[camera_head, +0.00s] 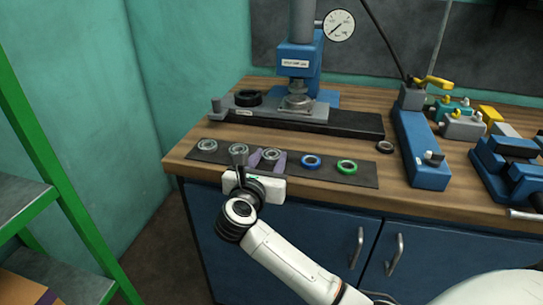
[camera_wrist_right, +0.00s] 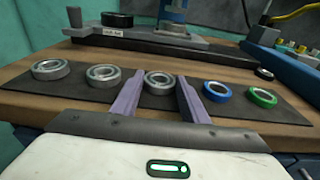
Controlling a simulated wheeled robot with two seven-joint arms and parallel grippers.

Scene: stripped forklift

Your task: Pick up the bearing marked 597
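Several bearings lie in a row on a dark mat (camera_head: 371,178). Three are grey: the left one (camera_head: 208,146), the second (camera_head: 239,148) and the middle one (camera_head: 270,154). A blue-ringed bearing (camera_head: 312,161) and a green-ringed bearing (camera_head: 347,167) lie to their right. No number is readable on any of them. My right gripper (camera_head: 268,160) is open at the front of the mat. In the wrist view, its purple fingers (camera_wrist_right: 159,92) stand on either side of the middle grey bearing (camera_wrist_right: 158,82), which still rests on the mat. My left gripper is out of view.
A blue press (camera_head: 299,58) with a dial gauge (camera_head: 339,25) stands behind the mat. A small dark ring (camera_head: 385,147) lies to the right, near a blue tool (camera_head: 422,150). A blue vise (camera_head: 508,165) is farther right.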

